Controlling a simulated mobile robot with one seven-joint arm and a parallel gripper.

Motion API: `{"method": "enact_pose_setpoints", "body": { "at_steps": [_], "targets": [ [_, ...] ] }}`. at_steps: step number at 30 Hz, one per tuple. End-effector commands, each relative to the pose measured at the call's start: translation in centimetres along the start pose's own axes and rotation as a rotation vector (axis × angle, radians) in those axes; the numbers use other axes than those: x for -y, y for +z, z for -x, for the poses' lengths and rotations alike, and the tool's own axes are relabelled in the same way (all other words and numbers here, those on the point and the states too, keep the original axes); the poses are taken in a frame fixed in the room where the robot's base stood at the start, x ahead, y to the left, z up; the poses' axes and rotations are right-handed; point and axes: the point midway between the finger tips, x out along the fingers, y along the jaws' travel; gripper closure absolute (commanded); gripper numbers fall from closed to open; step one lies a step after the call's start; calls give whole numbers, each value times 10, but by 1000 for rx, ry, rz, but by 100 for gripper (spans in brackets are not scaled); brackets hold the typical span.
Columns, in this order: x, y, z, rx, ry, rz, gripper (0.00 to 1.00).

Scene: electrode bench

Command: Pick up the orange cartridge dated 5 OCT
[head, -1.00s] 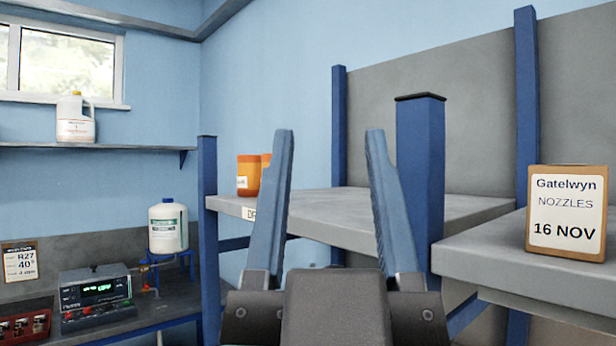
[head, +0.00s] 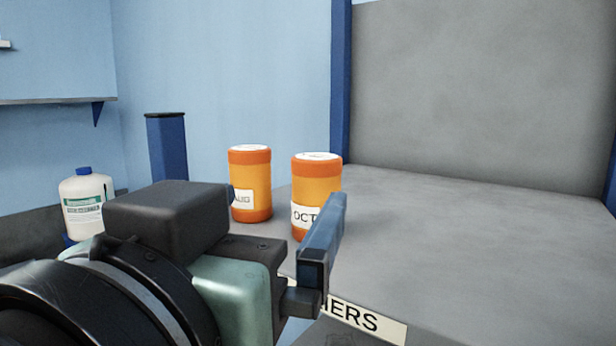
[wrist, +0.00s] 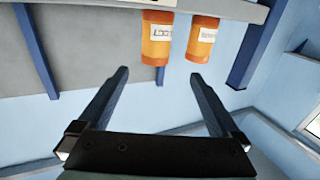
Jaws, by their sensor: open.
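An orange cartridge (head: 317,182) with a white lid stands upright on the grey shelf in the head view. Its white label reads OCT; I cannot read the day. It also shows in the wrist view (wrist: 155,45), upside down, at the top. A second orange cartridge (head: 250,178), label ending in UG, stands close to its left, apart from it; it is on the right in the wrist view (wrist: 201,45). My gripper (wrist: 159,75) is open and empty, in front of the cartridges, with the OCT one roughly between its fingertips in the picture. In the head view one finger covers part of that cartridge's lower edge.
The grey shelf (head: 450,235) is bare to the right of the cartridges. A sign ending in IERS (head: 355,320) is on its front edge. Blue posts (head: 168,145) stand at its corners. A white jug (head: 87,203) stands at the far left.

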Motion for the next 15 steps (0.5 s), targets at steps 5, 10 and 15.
{"method": "enact_pose_setpoints", "body": {
  "at_steps": [5, 10, 15],
  "targets": [
    [-1, -5, -14, 4, 3, 4, 1],
    [-2, -1, -41, 3, 3, 2, 1],
    [-1, -1, -63, -1, 0, 0, 1]
  ]
}}
